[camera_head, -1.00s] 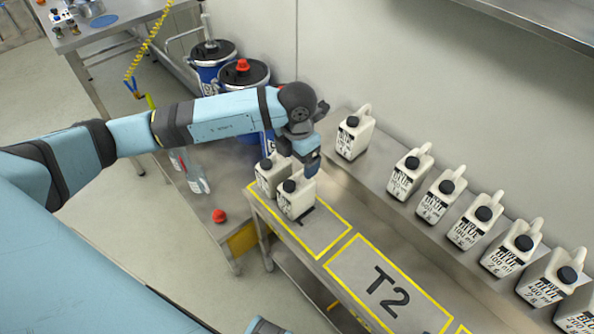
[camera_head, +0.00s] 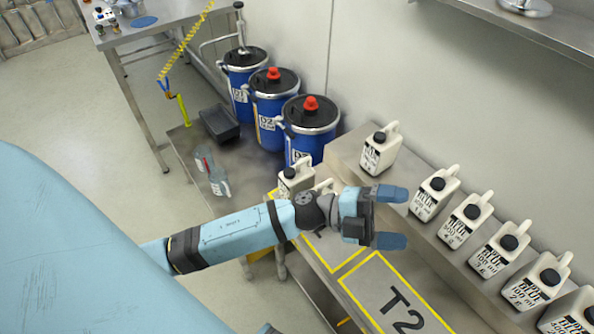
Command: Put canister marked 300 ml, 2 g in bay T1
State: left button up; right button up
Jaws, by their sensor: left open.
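Several white canisters with black caps stand in a row on the raised shelf along the wall, such as the leftmost one (camera_head: 380,152), the one to its right (camera_head: 434,195) and one whose label seems to read 100 ml, 2 g (camera_head: 537,283). I cannot make out which is marked 300 ml, 2 g. My left gripper (camera_head: 393,218) is open and empty, its fingers pointing right, in front of the row. Bay T1 (camera_head: 345,261) is a yellow-outlined area mostly behind my left arm. One canister (camera_head: 292,181) stands at its far end; another (camera_head: 325,186) is mostly hidden.
Bay T2 (camera_head: 375,286), outlined in yellow, shows no canister in its visible part. Blue drums (camera_head: 308,143) stand behind the bench's far end. Clear bottles (camera_head: 215,180) and a dark tray (camera_head: 219,124) are on the lower surface at left.

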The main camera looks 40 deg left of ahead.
pick_arm(q)
jog(key=a+f+n+t+y, duration=0.85)
jog(key=n+t+y, duration=0.2)
jog(key=n, duration=0.75)
jog(key=s+a+f+n+g+y, duration=0.2)
jog(key=s+f+n+g+y, duration=0.1)
jog(key=s+f, duration=0.2)
jog(key=s+a+f+n+g+y, duration=0.3)
jog(key=s+f+n, duration=0.1)
jog(key=f, duration=0.6)
jog(key=shift+s+f+n, duration=0.3)
jog(key=shift+s, duration=0.5)
jog(key=shift+g+y, duration=0.25)
